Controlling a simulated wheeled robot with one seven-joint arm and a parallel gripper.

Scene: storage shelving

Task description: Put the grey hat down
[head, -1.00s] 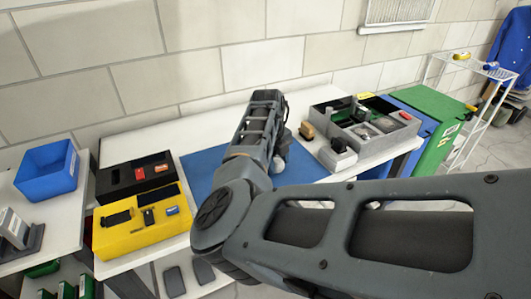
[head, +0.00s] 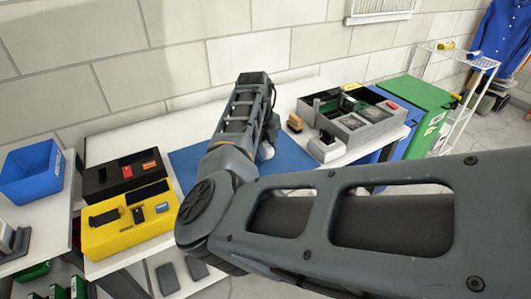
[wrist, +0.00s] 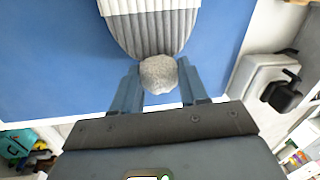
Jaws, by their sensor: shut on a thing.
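The grey hat (wrist: 155,35) shows in the wrist view, with a pale folded brim at the top edge, a ribbed grey crown and a round grey pompom. My gripper (wrist: 158,85) is shut on the hat at its pompom, one blue-grey finger on each side. The hat is over the blue mat (wrist: 50,60); I cannot tell whether it touches it. In the head view my arm hides most of the hat and the fingertips. A small pale round patch (head: 266,152) shows beside my arm there, over the blue mat (head: 295,152).
Right of the mat stands a grey divided tray (head: 352,124) with dark items. Left are a black box (head: 105,190), a yellow box (head: 108,238) and a blue bin (head: 45,172). Blue and green bins (head: 425,95) stand past the table's right end.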

